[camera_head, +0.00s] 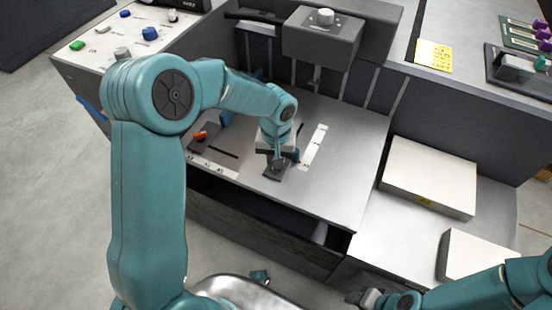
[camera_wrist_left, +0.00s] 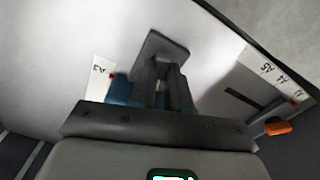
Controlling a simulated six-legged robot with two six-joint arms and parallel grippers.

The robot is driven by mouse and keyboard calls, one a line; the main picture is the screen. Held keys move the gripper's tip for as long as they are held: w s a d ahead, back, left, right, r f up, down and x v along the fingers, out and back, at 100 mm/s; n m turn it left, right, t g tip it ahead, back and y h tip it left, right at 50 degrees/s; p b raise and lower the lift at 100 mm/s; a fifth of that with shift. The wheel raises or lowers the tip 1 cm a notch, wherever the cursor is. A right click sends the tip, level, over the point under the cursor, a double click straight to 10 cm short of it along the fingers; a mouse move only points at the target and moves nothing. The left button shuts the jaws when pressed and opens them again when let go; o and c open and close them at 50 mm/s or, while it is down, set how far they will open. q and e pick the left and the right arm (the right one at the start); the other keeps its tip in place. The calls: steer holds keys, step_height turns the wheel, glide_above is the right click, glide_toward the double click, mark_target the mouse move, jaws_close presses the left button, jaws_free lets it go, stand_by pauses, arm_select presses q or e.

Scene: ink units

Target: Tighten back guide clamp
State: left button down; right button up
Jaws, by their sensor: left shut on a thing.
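My left gripper (camera_head: 278,158) points down over the metal bed (camera_head: 340,170), shut on a dark grey piece (camera_head: 275,172) near the bed's middle. In the left wrist view the fingers (camera_wrist_left: 162,88) close around a narrow upright part of this piece, whose flat plate (camera_wrist_left: 165,46) shows beyond them. A blue-teal part (camera_wrist_left: 122,88) shows partly beside the fingers. I cannot tell whether the held piece is the back guide clamp. An orange lever (camera_head: 199,135) stands on a dark guide at the bed's left; it also shows in the wrist view (camera_wrist_left: 278,127). My right gripper (camera_head: 366,298) is low at the bottom edge, its fingers unclear.
White scale strips lie on the bed, one (camera_head: 313,148) right of my left gripper. A grey head unit with a pale knob (camera_head: 325,16) stands behind. Paper stacks (camera_head: 430,178) lie at right. A button panel (camera_head: 100,42) is at upper left. A yellow note (camera_head: 434,56) sits at back right.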

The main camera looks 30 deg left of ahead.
arm_select(q)
steer(key=m+p, duration=0.1)
steer(key=m, duration=0.5)
steer(key=shift+r, duration=0.1)
steer(key=m+p, duration=0.2)
steer(key=m, duration=0.4)
steer(key=shift+m, duration=0.4)
steer(key=c, duration=1.1)
jaws_free()
step_height(320, 180, up, 16)
steer(key=shift+r+p, duration=0.1)
steer(key=shift+p, duration=1.15)
